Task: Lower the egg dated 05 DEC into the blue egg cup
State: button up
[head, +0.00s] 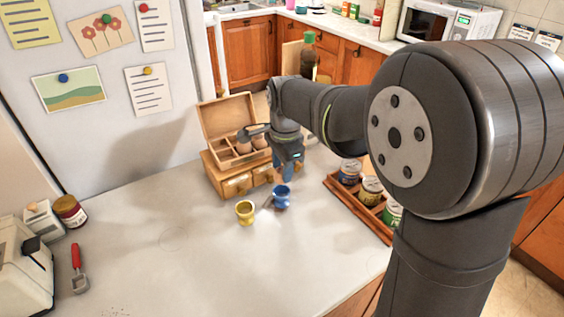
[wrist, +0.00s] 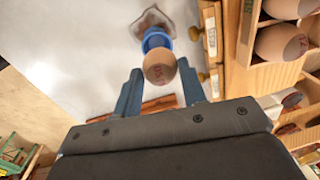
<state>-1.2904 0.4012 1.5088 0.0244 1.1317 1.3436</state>
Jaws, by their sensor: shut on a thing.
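My gripper (head: 289,168) is low over the counter, just above the blue egg cup (head: 282,196). In the wrist view, my gripper (wrist: 160,72) is shut on a brown egg (wrist: 159,66) held between its blue fingertips. The egg has small red print that I cannot read for certain. The blue egg cup (wrist: 156,39) shows just beyond the egg, partly covered by it. I cannot tell whether the egg touches the cup. In the head view the held egg is hidden.
A yellow egg cup (head: 245,212) stands left of the blue one. An open wooden box (head: 228,118) with brown eggs (wrist: 280,42) stands behind, on small drawers (head: 237,185). A wooden tray (head: 336,187) of cans is to the right. The front counter (head: 205,270) is clear.

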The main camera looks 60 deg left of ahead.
jog(key=shift+f, duration=2.3)
dwell(1.2)
jog(key=o, duration=0.7)
jog(key=shift+o, duration=0.2)
jog(key=shift+r, duration=0.1)
notch_tip(320, 180, up, 17)
jog(key=d, duration=0.1)
jog(key=shift+d, duration=0.4)
